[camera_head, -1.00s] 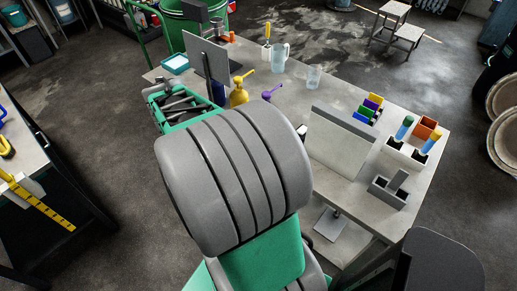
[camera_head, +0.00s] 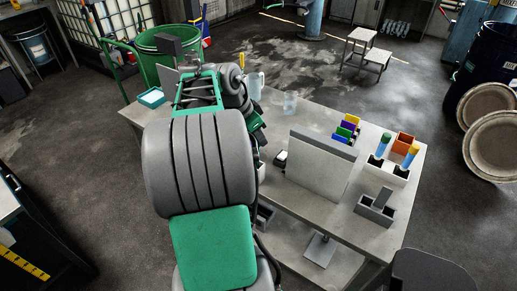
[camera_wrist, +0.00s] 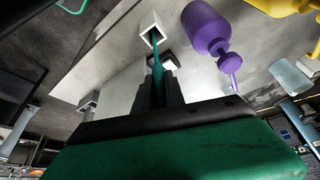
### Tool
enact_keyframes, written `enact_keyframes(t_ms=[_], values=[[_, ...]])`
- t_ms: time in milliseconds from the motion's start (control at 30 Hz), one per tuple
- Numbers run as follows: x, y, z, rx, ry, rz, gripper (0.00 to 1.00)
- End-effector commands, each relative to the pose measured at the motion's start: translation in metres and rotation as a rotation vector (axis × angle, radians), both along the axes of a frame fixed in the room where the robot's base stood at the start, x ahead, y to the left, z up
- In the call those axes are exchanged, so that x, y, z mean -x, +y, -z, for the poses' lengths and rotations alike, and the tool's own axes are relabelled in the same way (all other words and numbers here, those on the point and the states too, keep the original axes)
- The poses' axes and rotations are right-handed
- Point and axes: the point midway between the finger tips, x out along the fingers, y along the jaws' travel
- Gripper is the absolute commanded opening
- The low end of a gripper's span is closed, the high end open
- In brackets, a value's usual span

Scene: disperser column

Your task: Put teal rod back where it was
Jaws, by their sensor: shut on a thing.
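In the wrist view my gripper (camera_wrist: 160,90) is shut on the teal rod (camera_wrist: 157,62), which points away from the dark fingers. The rod's far end overlaps the dark opening of a pale square holder (camera_wrist: 147,20). I cannot tell whether the tip is inside the opening or only in front of it. In the head view my own arm hides the fingers and the rod.
An upright pale panel (camera_head: 318,165), a grey block holder (camera_head: 376,206) and a white rack (camera_head: 388,170) with coloured tubes stand on the table (camera_head: 340,222).

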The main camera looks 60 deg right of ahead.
Motion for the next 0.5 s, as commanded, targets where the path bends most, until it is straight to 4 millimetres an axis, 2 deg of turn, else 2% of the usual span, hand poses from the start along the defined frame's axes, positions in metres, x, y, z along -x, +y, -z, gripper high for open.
enact_keyframes(t_ms=[100,200,500], values=[[0.001,0.001,0.02,-0.003,0.003,-0.002,0.0],[0.0,0.0,0.031,0.0,0.001,-0.002,0.0],[0.0,0.0,0.037,0.0,0.0,-0.002,0.0]])
